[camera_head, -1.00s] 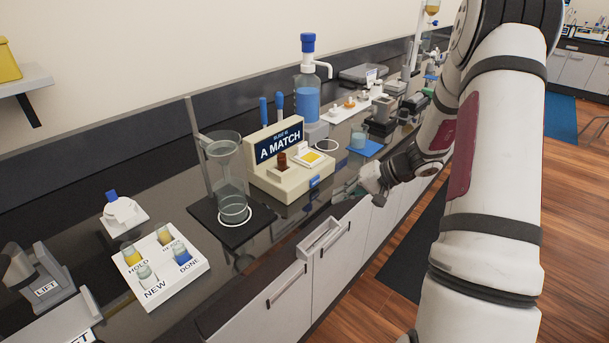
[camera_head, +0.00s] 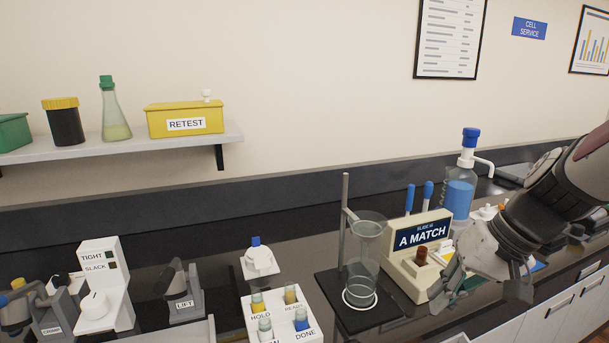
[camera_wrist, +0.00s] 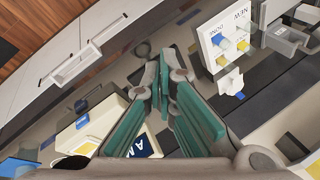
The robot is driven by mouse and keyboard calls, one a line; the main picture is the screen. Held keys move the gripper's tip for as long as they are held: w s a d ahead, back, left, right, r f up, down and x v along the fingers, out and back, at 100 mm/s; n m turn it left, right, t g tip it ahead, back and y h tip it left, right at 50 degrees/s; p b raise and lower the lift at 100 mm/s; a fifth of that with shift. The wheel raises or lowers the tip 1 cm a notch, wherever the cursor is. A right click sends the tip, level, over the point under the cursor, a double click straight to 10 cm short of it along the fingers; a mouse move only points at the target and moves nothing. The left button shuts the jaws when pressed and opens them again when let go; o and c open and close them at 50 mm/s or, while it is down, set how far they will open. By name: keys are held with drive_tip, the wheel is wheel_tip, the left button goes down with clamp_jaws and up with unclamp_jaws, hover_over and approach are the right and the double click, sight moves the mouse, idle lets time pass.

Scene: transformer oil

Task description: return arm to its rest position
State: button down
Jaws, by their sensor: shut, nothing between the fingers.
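My gripper (camera_head: 447,287) is at the right of the head view, above the bench and in front of the cream A MATCH unit (camera_head: 412,262), hiding part of it. In the wrist view my gripper (camera_wrist: 163,78) shows its green-lined fingers shut with nothing between them. My arm comes in from the right edge of the head view. The A MATCH unit (camera_wrist: 103,125) also shows below left of the fingers in the wrist view.
A clear cylinder (camera_head: 365,255) stands left of my gripper, and a blue-liquid bottle (camera_head: 459,195) stands behind it. A white rack (camera_head: 281,318) of small vials sits at lower centre. A shelf (camera_head: 120,147) holds a yellow RETEST box (camera_head: 185,120).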

drive_tip(key=s+a+r+n+t+h, duration=0.1)
drive_tip(key=s+r+h, duration=0.1)
drive_tip(key=s, duration=0.5)
drive_tip(key=s+a+r+h, duration=0.1)
drive_tip(key=s+r+h, duration=0.1)
drive_tip(key=s, duration=0.6)
drive_tip(key=shift+s+a+r+n+t, duration=0.15)
drive_tip(key=shift+a+r+n+t, duration=0.25)
drive_tip(key=shift+r, duration=0.25)
